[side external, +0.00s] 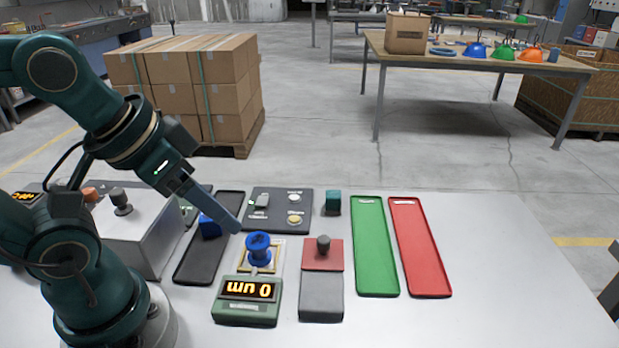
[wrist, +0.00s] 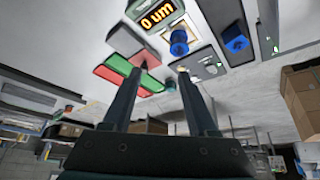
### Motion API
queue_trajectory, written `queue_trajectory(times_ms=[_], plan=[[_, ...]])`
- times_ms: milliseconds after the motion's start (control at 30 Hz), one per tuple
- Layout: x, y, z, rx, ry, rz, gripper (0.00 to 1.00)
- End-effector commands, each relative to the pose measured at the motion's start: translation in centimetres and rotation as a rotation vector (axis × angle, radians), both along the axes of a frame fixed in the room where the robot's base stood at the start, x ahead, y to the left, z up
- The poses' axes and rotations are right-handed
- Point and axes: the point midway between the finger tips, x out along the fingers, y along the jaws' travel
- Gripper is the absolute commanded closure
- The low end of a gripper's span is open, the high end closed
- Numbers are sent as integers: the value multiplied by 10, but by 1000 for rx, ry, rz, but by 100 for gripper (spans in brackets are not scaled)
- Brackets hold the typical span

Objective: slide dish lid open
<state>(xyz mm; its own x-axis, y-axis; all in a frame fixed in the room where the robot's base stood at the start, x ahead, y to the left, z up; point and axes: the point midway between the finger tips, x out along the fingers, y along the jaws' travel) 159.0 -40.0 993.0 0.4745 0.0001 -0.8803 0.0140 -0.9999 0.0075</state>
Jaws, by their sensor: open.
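A red square lid (side external: 315,261) with a dark knob (side external: 323,243) lies behind a grey block-like dish part (side external: 321,297) near the middle of the table. In the wrist view the red piece and its knob (wrist: 143,58) show just beyond my left fingertip, partly hidden by it. The grey part (wrist: 124,40) is beside it there. My gripper (side external: 238,228) is up and left of the lid in the side view, apart from it. Its two fingers (wrist: 160,71) are spread and nothing is between them.
A blue knob (side external: 259,248) on a framed base and a green display (side external: 247,303) reading "0 um" stand left of the lid. Green (side external: 375,260) and red (side external: 421,260) trays lie to the right. A black tray (side external: 195,262) holds a blue block (side external: 210,227). The table's right side is clear.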

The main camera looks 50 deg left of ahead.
Motion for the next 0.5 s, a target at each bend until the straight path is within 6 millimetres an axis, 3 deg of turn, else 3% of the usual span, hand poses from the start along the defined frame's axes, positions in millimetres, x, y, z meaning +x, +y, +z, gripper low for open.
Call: queue_trajectory(times_ms=[233, 500], plan=[[36, -3, 31, -15, 42, 17, 41], [93, -12, 32, -24, 180, 18, 41]])
